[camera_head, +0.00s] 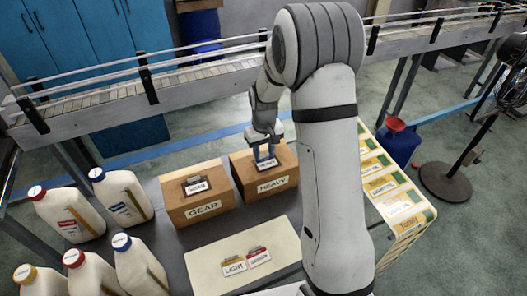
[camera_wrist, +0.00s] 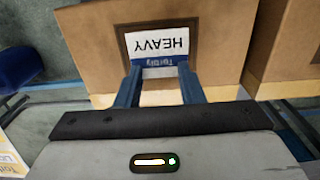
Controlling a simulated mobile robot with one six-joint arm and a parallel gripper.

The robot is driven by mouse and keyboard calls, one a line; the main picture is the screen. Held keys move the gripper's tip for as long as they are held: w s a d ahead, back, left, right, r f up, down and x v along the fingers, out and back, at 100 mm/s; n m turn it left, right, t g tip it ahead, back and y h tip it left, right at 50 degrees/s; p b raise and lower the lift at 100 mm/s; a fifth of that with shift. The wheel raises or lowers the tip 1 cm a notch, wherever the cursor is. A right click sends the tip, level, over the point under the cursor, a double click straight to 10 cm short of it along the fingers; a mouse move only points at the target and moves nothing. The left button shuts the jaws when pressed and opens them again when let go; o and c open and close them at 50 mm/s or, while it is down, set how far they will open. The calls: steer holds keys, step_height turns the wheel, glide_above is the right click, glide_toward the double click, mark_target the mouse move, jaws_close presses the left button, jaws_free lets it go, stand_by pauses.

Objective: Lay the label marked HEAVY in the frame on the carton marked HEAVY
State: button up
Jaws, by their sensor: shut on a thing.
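The carton marked HEAVY (camera_head: 273,185) stands on the dark table, left of my arm in the head view. Its top with a dark frame (camera_wrist: 205,29) fills much of the wrist view. The label marked HEAVY (camera_wrist: 158,45), white with a blue band, lies over the framed area at the top of the carton. My gripper (camera_wrist: 157,72) is shut on the label's blue edge. In the head view my gripper (camera_head: 265,160) is over the carton's top. I cannot tell whether the label touches the carton.
The GEAR carton (camera_head: 205,208) stands close on the left, with a label in its frame. A pale board (camera_head: 215,275) with two labels lies in front. Several white jugs (camera_head: 70,215) stand at left. A conveyor (camera_head: 200,80) runs behind.

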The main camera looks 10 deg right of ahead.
steer(key=o, duration=1.2)
steer(key=shift+r, duration=0.1)
steer(key=shift+r+p, duration=2.35)
steer(key=shift+r, duration=1.6)
